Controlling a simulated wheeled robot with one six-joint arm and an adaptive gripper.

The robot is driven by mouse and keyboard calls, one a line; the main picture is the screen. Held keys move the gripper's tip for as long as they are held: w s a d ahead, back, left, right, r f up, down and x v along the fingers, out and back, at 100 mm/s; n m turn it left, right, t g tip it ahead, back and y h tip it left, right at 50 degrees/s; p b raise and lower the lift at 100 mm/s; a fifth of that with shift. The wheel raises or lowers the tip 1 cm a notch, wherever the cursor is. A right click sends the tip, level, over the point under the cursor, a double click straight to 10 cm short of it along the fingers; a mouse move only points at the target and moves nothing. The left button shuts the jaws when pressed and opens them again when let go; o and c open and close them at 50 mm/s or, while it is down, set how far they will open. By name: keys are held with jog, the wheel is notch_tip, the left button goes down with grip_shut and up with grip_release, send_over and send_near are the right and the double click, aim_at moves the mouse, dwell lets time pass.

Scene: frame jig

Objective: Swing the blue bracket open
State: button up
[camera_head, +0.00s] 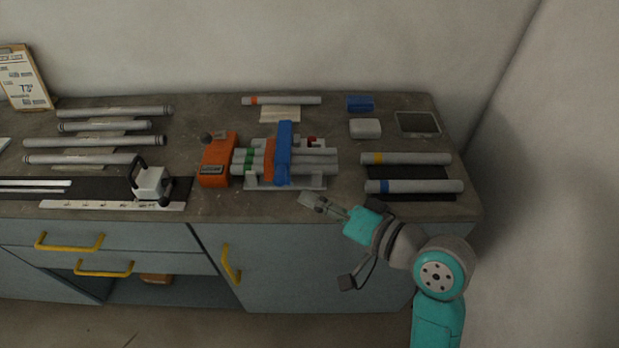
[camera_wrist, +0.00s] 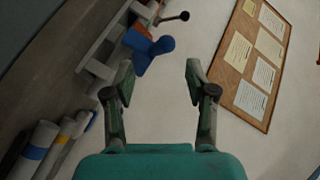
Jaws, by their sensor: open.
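The blue bracket (camera_head: 284,150) lies across several grey tubes held in a pale jig (camera_head: 285,186) at the middle of the bench. It seems to stand over the tubes, but I cannot tell whether it is latched. My gripper (camera_head: 308,201) is just in front of the jig, to the right of the bracket's near end, and apart from it. In the wrist view the blue bracket (camera_wrist: 148,50) shows ahead, up and left of the two fingers. My gripper (camera_wrist: 160,85) is open with nothing between its fingertips.
An orange device (camera_head: 218,160) stands just left of the jig. Tubes with yellow (camera_head: 405,158) and blue (camera_head: 413,186) bands lie on a dark mat at the right. A blue block (camera_head: 359,104) and a grey box (camera_head: 365,128) lie behind. A corkboard (camera_wrist: 250,60) hangs on the wall.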

aim_at(285, 183)
jog(key=x, duration=0.6)
jog(key=r+x, duration=0.1)
jog(key=x, duration=0.3)
jog(key=shift+w+a, duration=0.1)
jog(key=shift+w, duration=0.05)
grip_shut()
